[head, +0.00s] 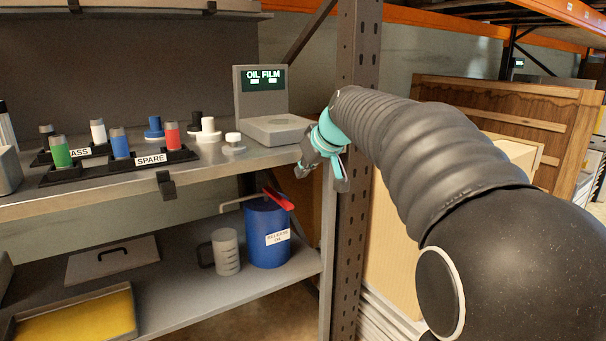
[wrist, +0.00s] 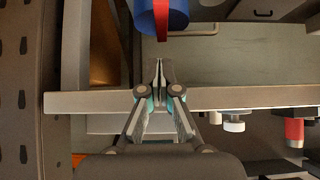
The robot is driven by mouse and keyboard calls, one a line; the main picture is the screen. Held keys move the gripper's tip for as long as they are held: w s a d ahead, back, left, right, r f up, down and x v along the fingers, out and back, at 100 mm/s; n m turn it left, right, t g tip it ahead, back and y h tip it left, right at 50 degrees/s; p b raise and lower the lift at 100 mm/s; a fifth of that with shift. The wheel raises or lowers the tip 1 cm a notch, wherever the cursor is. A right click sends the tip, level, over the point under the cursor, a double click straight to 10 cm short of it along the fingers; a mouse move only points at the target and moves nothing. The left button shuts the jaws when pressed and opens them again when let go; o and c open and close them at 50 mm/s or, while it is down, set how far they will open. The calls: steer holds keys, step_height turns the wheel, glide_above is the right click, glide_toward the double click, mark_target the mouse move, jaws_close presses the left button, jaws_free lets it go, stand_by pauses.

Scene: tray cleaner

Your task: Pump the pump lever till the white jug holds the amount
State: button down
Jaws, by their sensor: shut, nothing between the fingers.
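The blue oil drum (head: 266,250) stands on the lower shelf, with a label on its front. Its red pump lever (head: 279,199) lies across the top, and a pale spout reaches left from it. The white jug (head: 227,254) stands upright left of the drum, below the spout; its fill level cannot be made out. My gripper (head: 301,173) is shut and empty, above and right of the lever by the upper shelf's edge. In the wrist view my fingertips (wrist: 158,64) are together and apart from the red lever (wrist: 161,22) on the blue drum (wrist: 178,14).
The upper shelf (head: 230,165) holds an oil film scale (head: 277,128), coloured bottles in a SPARE rack (head: 120,169) and small weights. A perforated rack post (head: 350,220) stands close beside my gripper. A yellow-filled tray (head: 80,318) lies on the lower shelf.

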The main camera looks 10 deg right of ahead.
glide_above(288, 203)
steer(key=s, duration=0.3)
step_height(288, 203, down, 5)
steer(key=f, duration=0.3)
steer(key=shift+w+d+b, duration=0.3)
steer(key=shift+d+b, duration=0.1)
steer(key=shift+f, duration=0.65)
